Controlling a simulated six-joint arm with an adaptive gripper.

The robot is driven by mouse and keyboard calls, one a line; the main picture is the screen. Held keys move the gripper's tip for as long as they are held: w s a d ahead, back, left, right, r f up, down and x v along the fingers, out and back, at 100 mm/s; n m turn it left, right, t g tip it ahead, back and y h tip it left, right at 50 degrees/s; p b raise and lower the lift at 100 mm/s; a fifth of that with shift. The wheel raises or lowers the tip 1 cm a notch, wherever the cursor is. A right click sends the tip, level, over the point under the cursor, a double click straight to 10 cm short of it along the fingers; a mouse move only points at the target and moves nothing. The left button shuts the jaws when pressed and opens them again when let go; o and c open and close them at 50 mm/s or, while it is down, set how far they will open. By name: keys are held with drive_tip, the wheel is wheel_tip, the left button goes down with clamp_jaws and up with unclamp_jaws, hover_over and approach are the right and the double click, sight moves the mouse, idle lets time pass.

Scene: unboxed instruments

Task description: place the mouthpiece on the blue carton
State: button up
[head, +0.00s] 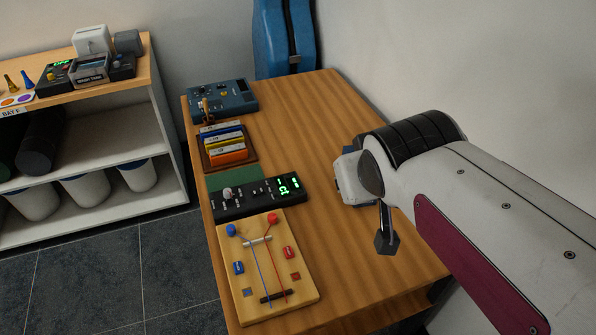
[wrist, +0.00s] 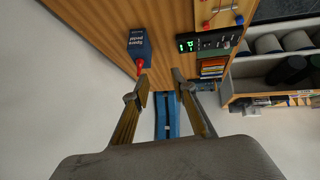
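A dark blue carton (wrist: 139,43) with white lettering stands on the wooden table in the wrist view. A small red piece (wrist: 140,66) shows at its lower edge; it may be a mouthpiece, but I cannot tell whether it touches the carton. My gripper (wrist: 160,76) is open, with nothing visible between its fingers. The carton and red piece appear beyond the left finger. In the head view my arm covers the table's right side, and I cannot make out the carton clearly there.
On the table (head: 300,130) are a blue device (head: 232,97), a tray of coloured cards (head: 227,147), a black display unit (head: 260,197) and a wooden board with leads (head: 268,268). A blue case (head: 285,40) stands behind. A shelf (head: 100,118) is at left.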

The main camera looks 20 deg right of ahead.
drive_tip(key=s+a+f+g+y, duration=0.2)
drive_tip(key=s+a+f, duration=0.1)
drive_tip(key=s+a, duration=0.5)
drive_tip(key=shift+s+n+y, duration=0.3)
drive_tip(key=shift+s+n, duration=0.1)
drive_tip(key=shift+s, duration=0.4)
idle(0.3)
